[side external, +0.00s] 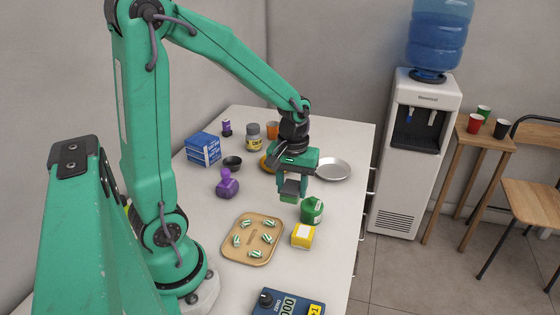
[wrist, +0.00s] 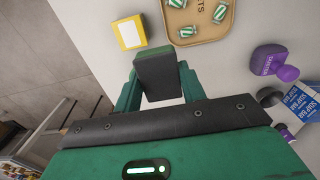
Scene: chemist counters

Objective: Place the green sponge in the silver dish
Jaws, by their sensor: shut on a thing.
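The green sponge (side external: 289,198) is held between the fingers of my gripper (side external: 291,186), above the white counter. In the wrist view the sponge (wrist: 159,72) shows as a dark grey block with green edges, between the two green fingers of my gripper (wrist: 158,92). The silver dish (side external: 334,169) is a shallow round plate near the counter's right edge. It lies to the right of and behind my gripper in the side view. Its left rim is close to my gripper's outline. The dish is not seen in the wrist view.
A tan tray (side external: 252,255) holds several striped pieces.

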